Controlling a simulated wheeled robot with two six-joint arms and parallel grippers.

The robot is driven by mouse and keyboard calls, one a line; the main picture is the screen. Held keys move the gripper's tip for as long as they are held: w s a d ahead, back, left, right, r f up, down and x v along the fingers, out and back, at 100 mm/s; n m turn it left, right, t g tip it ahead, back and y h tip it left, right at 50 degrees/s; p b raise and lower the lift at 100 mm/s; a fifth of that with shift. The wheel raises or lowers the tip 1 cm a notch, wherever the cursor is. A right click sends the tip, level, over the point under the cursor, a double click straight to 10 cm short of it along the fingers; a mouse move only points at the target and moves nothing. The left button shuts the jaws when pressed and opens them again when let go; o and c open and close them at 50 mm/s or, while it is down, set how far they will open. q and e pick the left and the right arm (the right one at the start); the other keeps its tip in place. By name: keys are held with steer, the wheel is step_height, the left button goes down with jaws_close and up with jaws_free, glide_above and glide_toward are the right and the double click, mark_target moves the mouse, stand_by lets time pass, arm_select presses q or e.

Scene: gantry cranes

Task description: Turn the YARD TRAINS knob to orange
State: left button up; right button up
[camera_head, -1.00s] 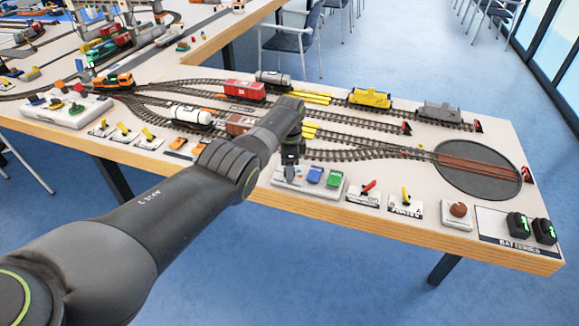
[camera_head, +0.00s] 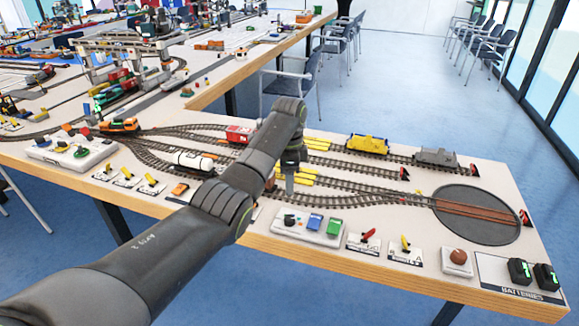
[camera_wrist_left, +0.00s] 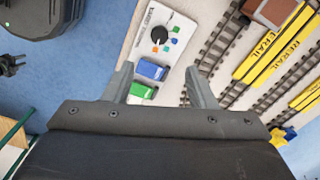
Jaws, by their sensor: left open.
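A small white panel (camera_head: 300,234) near the table's front edge carries a black knob (camera_head: 289,219). The lettering is too small to read, and I cannot tell which square the knob points to. A blue block (camera_wrist_left: 152,70) and a green block (camera_wrist_left: 141,90) sit on the same panel. My left gripper (camera_head: 290,188) is open and empty, raised above the table behind the knob. Its fingers (camera_wrist_left: 161,82) touch nothing visible. My right gripper is not in view.
Tracks with a yellow wagon (camera_head: 367,144) and a grey wagon (camera_head: 437,157) lie behind the panel. A red lever (camera_head: 368,235) and a yellow lever (camera_head: 405,243) stand right of it. Another control panel (camera_head: 75,152) is at the left.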

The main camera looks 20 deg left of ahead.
arm_select(q)
step_height(320, 180, up, 4)
steer(key=shift+f, duration=0.2)
steer(key=shift+f, duration=0.1)
